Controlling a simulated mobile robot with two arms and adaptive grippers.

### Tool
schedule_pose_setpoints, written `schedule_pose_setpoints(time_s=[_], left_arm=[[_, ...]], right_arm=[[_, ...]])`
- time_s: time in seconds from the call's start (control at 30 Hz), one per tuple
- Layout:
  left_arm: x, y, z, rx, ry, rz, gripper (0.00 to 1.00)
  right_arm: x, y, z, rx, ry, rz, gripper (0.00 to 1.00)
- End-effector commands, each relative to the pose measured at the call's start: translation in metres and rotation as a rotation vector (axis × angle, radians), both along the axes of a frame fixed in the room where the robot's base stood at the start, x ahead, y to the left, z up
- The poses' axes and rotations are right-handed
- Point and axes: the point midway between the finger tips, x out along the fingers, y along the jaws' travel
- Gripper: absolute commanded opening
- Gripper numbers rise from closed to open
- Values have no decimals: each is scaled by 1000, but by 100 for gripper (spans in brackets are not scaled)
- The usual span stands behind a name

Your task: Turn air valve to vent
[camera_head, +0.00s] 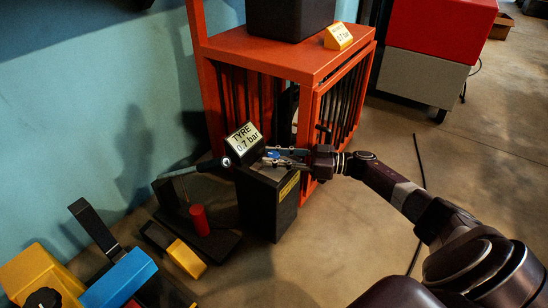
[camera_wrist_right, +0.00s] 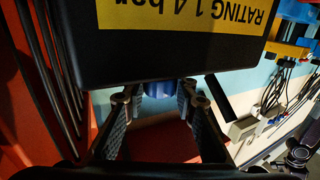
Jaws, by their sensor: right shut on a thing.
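A black box (camera_head: 268,205) with a yellow strip stands on the floor in front of the orange cage. A tilted display (camera_head: 243,138) on it reads "TYRE 0.7 bar". A small blue part (camera_head: 273,154), seemingly the air valve's knob, sits on top of the box. My right gripper (camera_head: 277,158) reaches in from the right and is shut on the blue part. In the right wrist view the blue part (camera_wrist_right: 159,88) lies between the fingers, mostly hidden by the box, whose label (camera_wrist_right: 190,14) reads "RATING 1.4 bar". Its turned position cannot be told. My left gripper is not in view.
The orange cage (camera_head: 285,52) stands close behind the box, with a yellow sign (camera_head: 338,37) on top. A red cylinder (camera_head: 199,219), yellow block (camera_head: 186,258) and blue block (camera_head: 119,279) are at lower left. A black cable lies on open floor at right.

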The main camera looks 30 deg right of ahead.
Motion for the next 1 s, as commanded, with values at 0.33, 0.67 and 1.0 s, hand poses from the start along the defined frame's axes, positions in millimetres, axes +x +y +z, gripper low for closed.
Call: schedule_pose_setpoints(time_s=[0.33,0.67,1.0], left_arm=[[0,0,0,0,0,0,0],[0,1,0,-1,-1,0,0],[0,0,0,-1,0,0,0]], right_arm=[[1,0,1,1,-2,-3,44],[-4,-5,-1,-1,1,-2,44],[-49,-55,-1,-2,2,-4,44]])
